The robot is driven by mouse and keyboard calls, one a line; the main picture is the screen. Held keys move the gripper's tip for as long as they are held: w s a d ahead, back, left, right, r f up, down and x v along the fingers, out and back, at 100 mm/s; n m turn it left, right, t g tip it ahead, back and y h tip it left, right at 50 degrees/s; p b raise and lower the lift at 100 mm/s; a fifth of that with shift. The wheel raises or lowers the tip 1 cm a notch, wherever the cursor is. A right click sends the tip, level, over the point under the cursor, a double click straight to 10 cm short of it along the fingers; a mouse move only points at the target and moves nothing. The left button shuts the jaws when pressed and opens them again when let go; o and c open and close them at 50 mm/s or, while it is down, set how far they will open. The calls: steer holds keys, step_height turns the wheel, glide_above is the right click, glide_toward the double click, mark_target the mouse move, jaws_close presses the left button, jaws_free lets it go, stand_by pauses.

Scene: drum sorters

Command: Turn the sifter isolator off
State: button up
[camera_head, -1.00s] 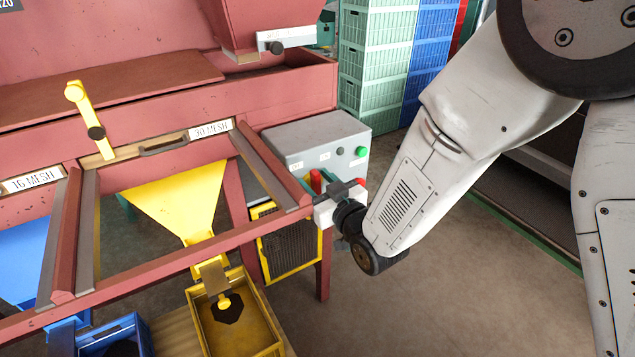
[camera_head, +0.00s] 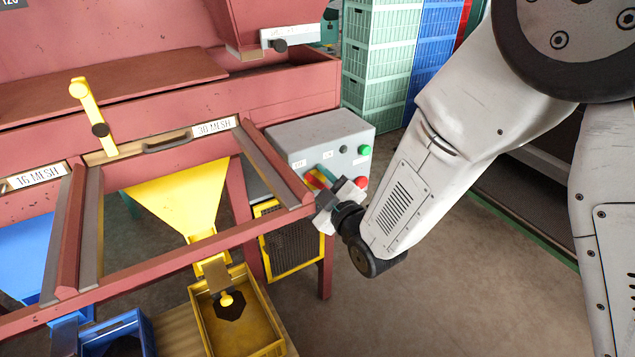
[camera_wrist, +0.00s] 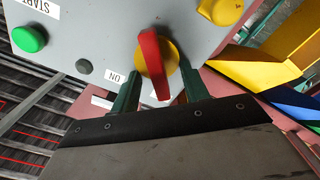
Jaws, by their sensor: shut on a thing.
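The sifter isolator is a red handle (camera_wrist: 152,62) on a yellow disc on the front of a grey control box (camera_head: 318,128). My gripper (camera_wrist: 159,78) is shut on the red handle, with one green finger on either side of it. In the wrist view the handle lies nearly along the picture's vertical, and an upside-down "ON" label (camera_wrist: 115,77) is beside the disc. In the head view my gripper (camera_head: 326,179) is tilted at the box front and hides most of the handle.
A green START button (camera_wrist: 30,38) and a small dark lamp (camera_wrist: 84,65) are on the same panel. A red button (camera_head: 361,183) sits right of my gripper. The red sifter frame rail (camera_head: 270,165) is close on the left. Open floor (camera_head: 440,270) lies to the right.

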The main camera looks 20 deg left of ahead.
steer(key=shift+n, duration=0.5)
steer(key=o, duration=1)
steer(key=shift+c, duration=0.2)
steer(key=v, duration=0.7)
steer(key=shift+s+d, duration=0.2)
steer(key=shift+s, duration=0.1)
